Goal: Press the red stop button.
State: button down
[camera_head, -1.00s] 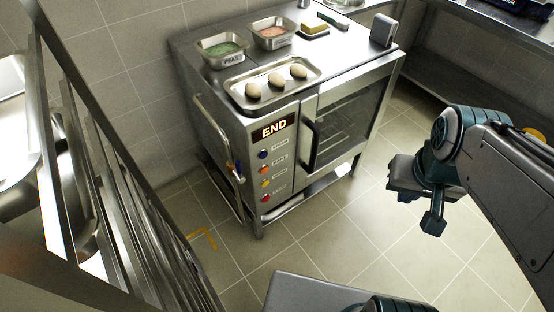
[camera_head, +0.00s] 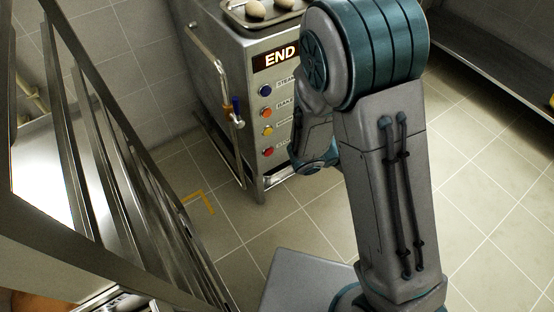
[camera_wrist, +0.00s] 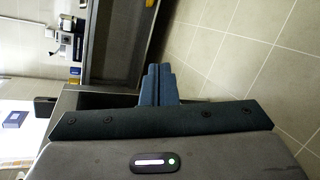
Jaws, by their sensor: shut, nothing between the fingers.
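The red button (camera_head: 267,152) is the lowest of a vertical column on the oven's front panel. Its label is too small to read surely. Above it are a yellow button (camera_head: 267,131), an orange-red button (camera_head: 266,113) and a blue button (camera_head: 265,90). My arm stands right of the panel in the head view, covering the oven door; my gripper is not clearly seen there. In the wrist view my gripper (camera_wrist: 158,82) is shut and empty, its dark blue fingers together. No button shows there.
A pipe rail (camera_head: 216,90) with a blue-handled valve runs along the oven's left side. A metal rack (camera_head: 120,170) fills the left foreground. A tray (camera_head: 238,17) sits on the oven top. The tiled floor (camera_head: 490,170) is open at right.

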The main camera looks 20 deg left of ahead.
aim_at(269, 152)
jog(key=a+f+n+t+y+b, duration=0.3)
jog(key=a+f+n+y, duration=0.3)
jog(key=a+f, duration=0.4)
jog(key=s+a+f+n+t+y+b, duration=0.1)
jog(key=a+f+n+t+y+b, duration=0.2)
jog(key=a+f, duration=0.8)
notch_tip(269, 152, down, 4)
jog(key=n+y+b, duration=0.2)
jog(key=n+y, duration=0.1)
jog(key=y, duration=0.1)
jog(key=shift+s+n+t, duration=0.15)
jog(key=shift+n+t, duration=0.25)
jog(key=shift+a, duration=0.15)
jog(key=w+a, duration=0.5)
jog(key=a, duration=0.1)
jog(key=shift+w+a+b, duration=0.3)
jog(key=shift+w, duration=0.05)
jog(key=shift+w+a, duration=0.25)
jog(key=shift+a, duration=0.05)
